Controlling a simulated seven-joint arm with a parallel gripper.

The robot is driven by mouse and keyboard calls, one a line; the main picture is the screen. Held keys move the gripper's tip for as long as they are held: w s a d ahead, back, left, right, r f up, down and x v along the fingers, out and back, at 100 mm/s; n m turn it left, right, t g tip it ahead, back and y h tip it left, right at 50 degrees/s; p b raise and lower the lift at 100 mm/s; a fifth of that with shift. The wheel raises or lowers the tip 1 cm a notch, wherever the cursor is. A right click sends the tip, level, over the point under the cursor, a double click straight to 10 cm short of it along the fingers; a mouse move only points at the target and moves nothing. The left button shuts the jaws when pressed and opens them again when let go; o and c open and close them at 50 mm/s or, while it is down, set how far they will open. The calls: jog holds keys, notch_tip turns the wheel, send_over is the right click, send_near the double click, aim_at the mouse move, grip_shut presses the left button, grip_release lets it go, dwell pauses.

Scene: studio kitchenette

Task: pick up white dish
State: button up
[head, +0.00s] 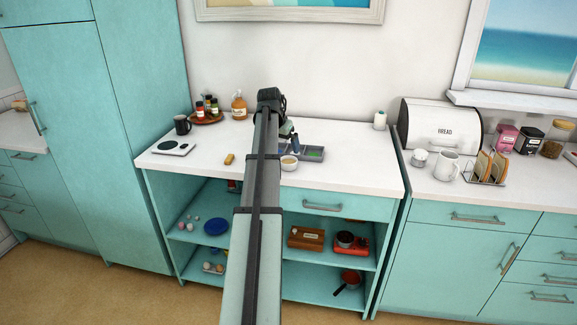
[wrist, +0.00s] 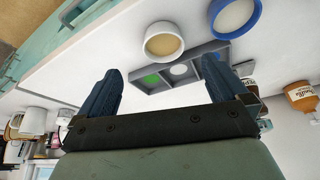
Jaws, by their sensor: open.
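A small white dish (head: 289,162) with tan contents stands upright on the white counter, at the front edge of a grey divided tray (head: 315,154). In the wrist view the white dish (wrist: 149,51) is at upper centre, beyond my fingertips, and the tray (wrist: 150,87) lies behind it. A white round thing (wrist: 179,70) sits in the tray's middle compartment. My gripper (wrist: 164,64) is open, its blue fingers wide apart with nothing between them. In the head view my gripper (head: 294,141) is above the tray, partly hidden by my arm.
The counter's right part is mostly clear.

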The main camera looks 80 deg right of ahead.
aim_at(287, 161)
jog(key=x, duration=1)
jog(key=shift+w+d+f, duration=0.1)
jog(key=shift+d+f, duration=0.1)
jog(key=c, duration=1.1)
jog(key=shift+c, duration=0.2)
jog(key=shift+r, duration=0.1)
